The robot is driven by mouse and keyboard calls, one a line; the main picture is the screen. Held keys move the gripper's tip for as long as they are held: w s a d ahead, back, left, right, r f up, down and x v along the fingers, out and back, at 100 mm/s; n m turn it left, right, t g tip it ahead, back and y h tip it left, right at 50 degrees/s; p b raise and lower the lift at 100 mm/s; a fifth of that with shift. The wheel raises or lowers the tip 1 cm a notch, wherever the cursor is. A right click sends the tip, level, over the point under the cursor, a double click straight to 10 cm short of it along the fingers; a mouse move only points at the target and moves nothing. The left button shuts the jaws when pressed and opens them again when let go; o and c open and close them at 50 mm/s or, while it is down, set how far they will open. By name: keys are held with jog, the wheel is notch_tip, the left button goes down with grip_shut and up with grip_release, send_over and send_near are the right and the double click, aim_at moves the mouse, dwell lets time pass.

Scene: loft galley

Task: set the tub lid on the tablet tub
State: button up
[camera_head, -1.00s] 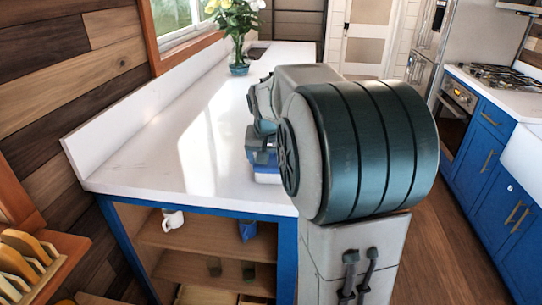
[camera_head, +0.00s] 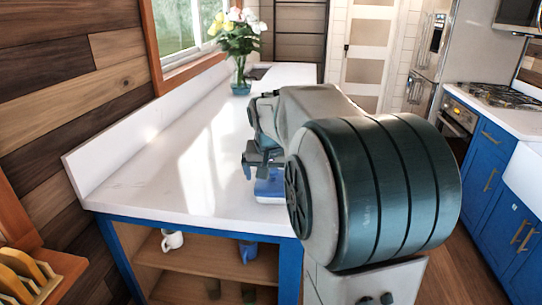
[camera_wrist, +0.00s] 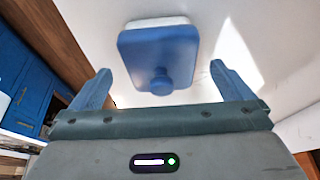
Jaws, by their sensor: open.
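The tub lid is blue with a round knob. In the wrist view the lid (camera_wrist: 160,45) lies over the white tablet tub (camera_wrist: 157,21), whose edge shows behind it. In the head view the lid (camera_head: 270,186) and the pale tub (camera_head: 270,199) sit on the white counter near its front, partly hidden by my arm. The lid looks flat and level on the tub; whether it is fully seated I cannot tell. My gripper (camera_wrist: 160,68) is open and empty, its blue fingers apart on either side of the knob. In the head view my gripper (camera_head: 262,168) is just above the lid.
A flower vase (camera_head: 240,86) stands farther back on the counter (camera_head: 165,180). The counter left of the tub is clear. A low backsplash and window run along the left. A white mug (camera_head: 172,241) and a blue cup (camera_head: 248,251) stand on the shelf below.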

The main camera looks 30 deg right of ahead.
jog(key=v, duration=1.1)
jog(key=s+a+f+n+y, duration=0.1)
jog(key=s+a+f+n, duration=0.2)
jog(key=s+f, duration=0.6)
jog(key=s+a+f+n+g+y, duration=0.1)
jog(key=s+a+f+n, duration=0.2)
jog(key=s+a+f, duration=0.5)
jog(key=shift+s+a+f, duration=0.3)
jog(key=shift+s+f, duration=0.1)
jog(key=shift+s, duration=0.25)
